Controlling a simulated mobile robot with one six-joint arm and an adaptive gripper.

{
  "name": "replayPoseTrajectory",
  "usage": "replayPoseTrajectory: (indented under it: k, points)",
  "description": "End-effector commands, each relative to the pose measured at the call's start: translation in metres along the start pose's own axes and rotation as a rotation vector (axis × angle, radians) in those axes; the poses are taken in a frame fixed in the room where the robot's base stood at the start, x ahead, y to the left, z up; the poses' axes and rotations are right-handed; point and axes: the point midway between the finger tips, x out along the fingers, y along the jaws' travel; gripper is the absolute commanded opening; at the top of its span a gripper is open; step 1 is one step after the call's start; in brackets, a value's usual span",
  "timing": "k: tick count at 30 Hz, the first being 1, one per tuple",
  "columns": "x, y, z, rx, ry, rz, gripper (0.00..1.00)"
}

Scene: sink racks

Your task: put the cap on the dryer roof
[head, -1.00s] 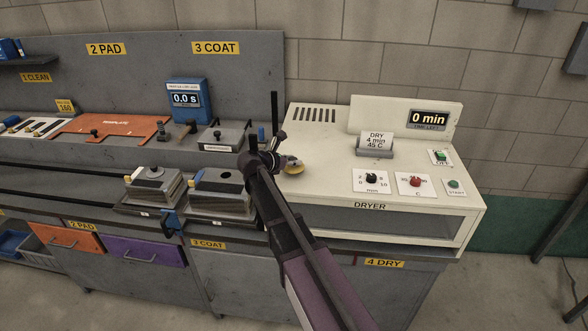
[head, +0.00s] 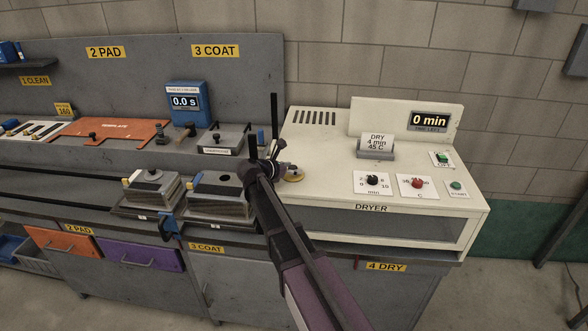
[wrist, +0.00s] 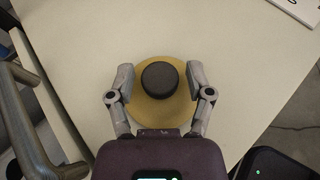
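The cap is a yellow-tan disc (wrist: 160,113) with a round black knob (wrist: 160,80) on top. It appears to lie flat on the cream dryer roof (wrist: 75,50), near the dryer's left end. In the head view the cap (head: 294,175) shows just right of my gripper (head: 276,158), partly hidden by it. In the wrist view my gripper (wrist: 160,82) is over the cap, one finger on each side of the knob. Gaps show between both fingers and the knob, so it is open. The dryer roof (head: 325,150) is clear around the cap.
A block with a dark round opening (head: 226,178) stands left of my arm, beside a similar block with a knobbed lid (head: 150,178). A card holder (head: 376,147) and the dryer's knobs stand right on the roof. The dryer's back panel (head: 400,117) rises behind.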

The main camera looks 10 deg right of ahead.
Motion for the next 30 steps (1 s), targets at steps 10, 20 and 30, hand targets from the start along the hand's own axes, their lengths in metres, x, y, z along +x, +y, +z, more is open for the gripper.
replayPoseTrajectory:
  k: [10,20,30]
  points:
    - [0.000,0.000,0.000,0.000,0.000,0.000,0.76]
    - [-0.012,0.000,0.004,0.000,0.000,0.001,0.76]
    - [-0.064,-0.001,0.006,-0.001,0.000,0.002,0.76]
